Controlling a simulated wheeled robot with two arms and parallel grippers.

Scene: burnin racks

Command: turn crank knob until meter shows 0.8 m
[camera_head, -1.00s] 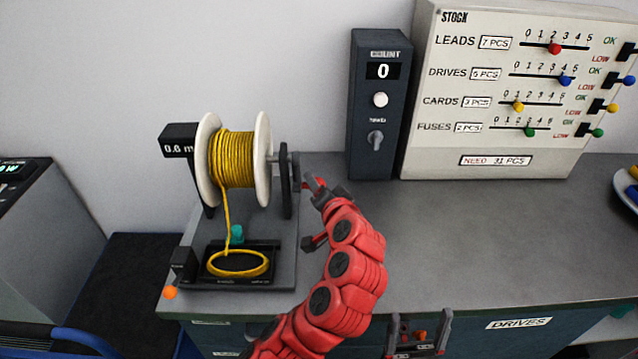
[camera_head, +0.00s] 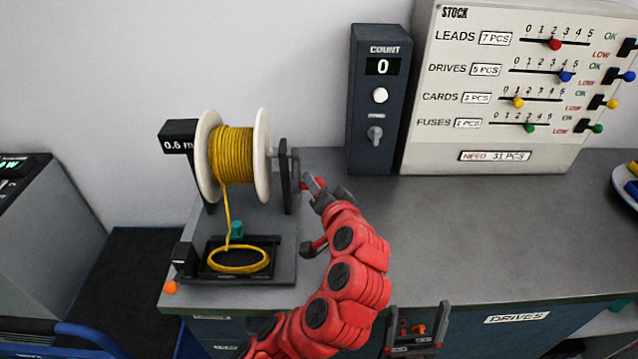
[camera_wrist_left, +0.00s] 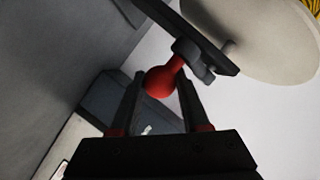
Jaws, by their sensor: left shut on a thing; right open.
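The winder stands at the left of the bench, with a white-flanged spool of yellow cable (camera_head: 233,155). Its black meter (camera_head: 178,146) reads 0.6 m. The red crank knob (camera_wrist_left: 160,82) sits on the dark crank arm (camera_wrist_left: 190,30) in the left wrist view. My left gripper (camera_head: 314,187) is at the crank on the spool's right side. In the left wrist view its two fingers are around the knob, shut on it. In the head view the gripper mostly hides the knob. My right gripper (camera_head: 416,330) is open and empty at the bottom edge.
A yellow cable coil (camera_head: 239,259) lies in the black tray below the spool, near a teal part (camera_head: 237,229). A dark COUNT box (camera_head: 378,100) showing 0 and a STOCK panel (camera_head: 520,90) stand behind.

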